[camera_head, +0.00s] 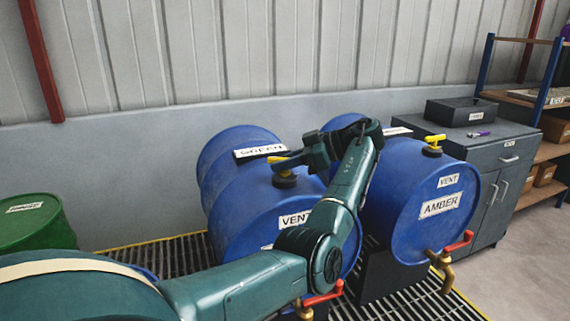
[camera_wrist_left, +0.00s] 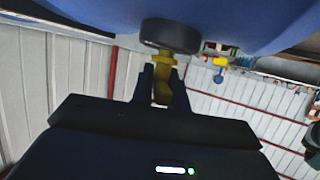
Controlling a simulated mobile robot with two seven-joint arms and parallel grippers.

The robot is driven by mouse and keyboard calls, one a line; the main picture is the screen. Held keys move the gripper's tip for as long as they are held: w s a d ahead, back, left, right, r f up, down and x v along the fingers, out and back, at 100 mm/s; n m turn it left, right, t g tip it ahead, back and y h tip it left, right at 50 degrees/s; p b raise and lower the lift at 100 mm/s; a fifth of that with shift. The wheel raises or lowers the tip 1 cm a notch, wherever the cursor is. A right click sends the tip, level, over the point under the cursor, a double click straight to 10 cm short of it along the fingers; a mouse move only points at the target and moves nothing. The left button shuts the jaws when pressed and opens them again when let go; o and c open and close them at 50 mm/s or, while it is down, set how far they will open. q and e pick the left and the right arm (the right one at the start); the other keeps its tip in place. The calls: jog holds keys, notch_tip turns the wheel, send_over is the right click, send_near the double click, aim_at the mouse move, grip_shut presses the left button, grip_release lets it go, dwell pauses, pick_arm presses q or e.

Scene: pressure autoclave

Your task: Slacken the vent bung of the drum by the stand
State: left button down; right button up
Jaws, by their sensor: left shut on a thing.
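A blue drum (camera_head: 245,207) lies on its side with a VENT label (camera_head: 295,220) on its end; its lower label is mostly hidden by my arm. On its top is a vent bung (camera_head: 285,181) with a black base and a yellow handle (camera_head: 277,159). My left gripper (camera_head: 289,161) is shut on this handle. In the left wrist view the two fingers (camera_wrist_left: 162,82) clasp the yellow handle (camera_wrist_left: 166,63), below the round black bung base (camera_wrist_left: 170,35). My right gripper is not in view.
A second blue drum (camera_head: 399,203), labelled AMBER, lies to the right with its own yellow vent bung (camera_head: 434,142) and a red-handled tap (camera_head: 452,252). A grey cabinet (camera_head: 500,165) stands beyond it. A green drum (camera_head: 38,225) is at the left. Grating (camera_head: 180,255) lies below.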

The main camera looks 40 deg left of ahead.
pick_arm(q)
jog(key=shift+f, duration=0.15)
jog(key=c, duration=1.4)
grip_release()
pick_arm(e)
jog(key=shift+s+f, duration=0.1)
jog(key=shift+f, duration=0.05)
